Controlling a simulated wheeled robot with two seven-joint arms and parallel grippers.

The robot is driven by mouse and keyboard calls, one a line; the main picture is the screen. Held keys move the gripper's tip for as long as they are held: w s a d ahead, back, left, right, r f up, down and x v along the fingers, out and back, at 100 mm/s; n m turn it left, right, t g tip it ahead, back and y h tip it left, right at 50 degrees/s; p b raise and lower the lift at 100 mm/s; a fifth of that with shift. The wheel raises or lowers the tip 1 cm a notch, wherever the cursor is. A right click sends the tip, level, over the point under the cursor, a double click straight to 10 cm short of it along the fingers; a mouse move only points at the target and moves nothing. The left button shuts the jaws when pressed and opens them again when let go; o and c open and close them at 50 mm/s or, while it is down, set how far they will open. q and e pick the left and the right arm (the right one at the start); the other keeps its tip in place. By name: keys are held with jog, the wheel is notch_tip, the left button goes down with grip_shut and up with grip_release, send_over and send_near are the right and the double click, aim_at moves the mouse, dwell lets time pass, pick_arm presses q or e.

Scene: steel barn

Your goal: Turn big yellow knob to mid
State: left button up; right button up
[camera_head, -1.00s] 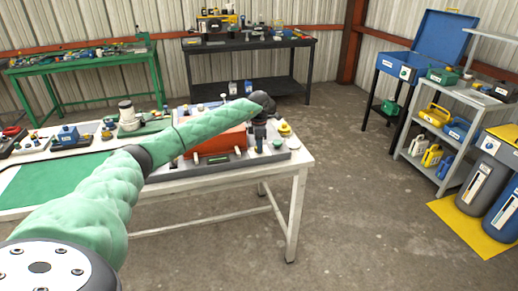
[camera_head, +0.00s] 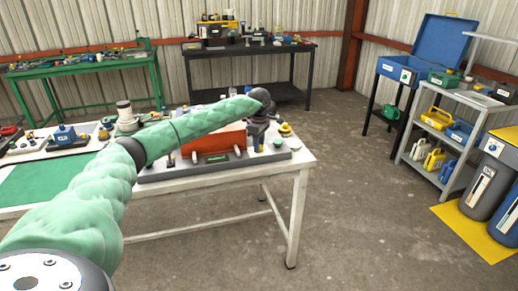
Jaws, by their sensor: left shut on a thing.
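My left gripper (camera_head: 258,122) reaches over the grey panel board (camera_head: 220,171) on the white table, pointing down at its right part. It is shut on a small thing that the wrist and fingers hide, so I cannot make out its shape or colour. A yellow round knob (camera_head: 285,129) on a dark base shows just right of the gripper, apart from it in the picture. I cannot tell whether it is the big yellow knob. A red-orange box (camera_head: 215,143) stands on the board to the left of the gripper. My right gripper is not in view.
The white table (camera_head: 200,184) also holds a green mat (camera_head: 40,182) and several small parts at left. Green and black benches stand behind. A grey shelf (camera_head: 430,130) and a blue toolbox (camera_head: 440,45) are at right. The floor between is clear.

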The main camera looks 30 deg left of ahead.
pick_arm(q)
jog(key=m+b, duration=0.1)
jog(key=m, duration=0.1)
jog(key=shift+m, duration=0.4)
jog(key=m+b, duration=0.1)
jog(key=m, duration=0.1)
jog(key=shift+m, duration=0.4)
jog(key=shift+r+m+b, duration=0.1)
jog(key=shift+m+b, duration=0.35)
jog(key=shift+m, duration=0.25)
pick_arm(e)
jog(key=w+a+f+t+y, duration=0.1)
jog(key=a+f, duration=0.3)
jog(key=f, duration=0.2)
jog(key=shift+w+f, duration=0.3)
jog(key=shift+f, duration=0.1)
pick_arm(q)
jog(key=o, duration=1)
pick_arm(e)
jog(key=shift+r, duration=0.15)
